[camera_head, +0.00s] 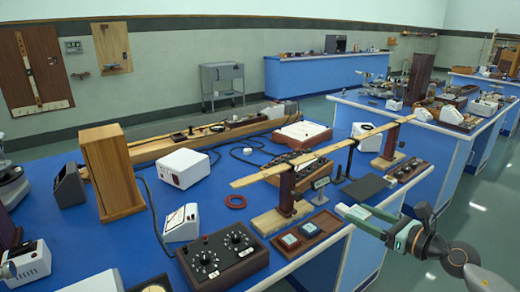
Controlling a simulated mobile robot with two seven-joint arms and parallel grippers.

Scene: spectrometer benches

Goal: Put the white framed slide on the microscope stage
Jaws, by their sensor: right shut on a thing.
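My right gripper (354,215) comes in from the right and hangs in front of the bench's right edge, near the wooden tray. It is shut on a small pale flat thing, apparently the white framed slide, mostly hidden by the fingers. My left gripper is not in view.
The blue bench (90,232) is crowded. A long wooden rail (330,150) on posts runs above it beside the gripper. A black control box (222,258), a white meter (181,224) and a tall wooden block (110,170) stand to the left. Floor shows at the right.

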